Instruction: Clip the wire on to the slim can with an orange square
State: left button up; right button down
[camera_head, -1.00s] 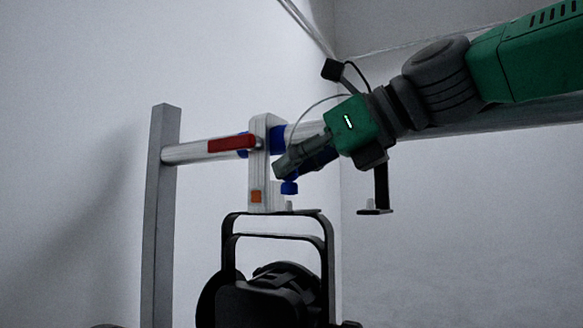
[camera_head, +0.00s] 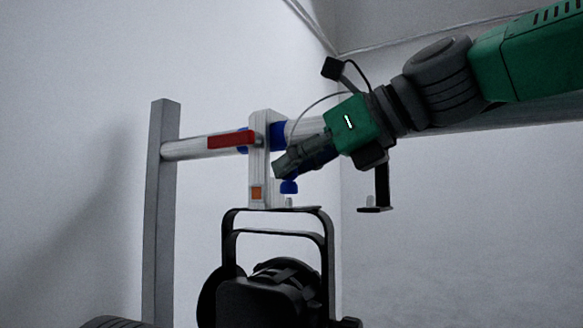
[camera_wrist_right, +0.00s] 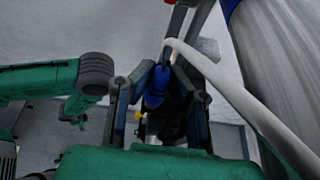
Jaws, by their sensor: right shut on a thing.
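The slim can (camera_head: 270,298) is black and hangs under the rail by a dark yoke. A pale clamp (camera_head: 258,170) above it carries a small orange square (camera_head: 256,193). My right gripper (camera_head: 283,165) is just right of the clamp, below the rail. In the right wrist view, the gripper (camera_wrist_right: 160,85) is shut on a blue piece (camera_wrist_right: 157,88). I cannot tell for sure whether this is the wire's clip. A thin grey line (camera_head: 312,105) curves above the gripper; I cannot tell whether it is the wire. My left gripper is not in view.
A silver rail (camera_head: 190,148) runs from a grey upright post (camera_head: 161,215) behind the clamp and my right arm. A dark rounded thing (camera_head: 112,323) shows at the bottom left.

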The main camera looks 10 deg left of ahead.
jog(key=shift+f, duration=0.95)
dwell(1.0)
jog(key=c, duration=1.5)
grip_release()
jog(key=v, duration=1.2)
jog(key=shift+w+d, duration=0.15)
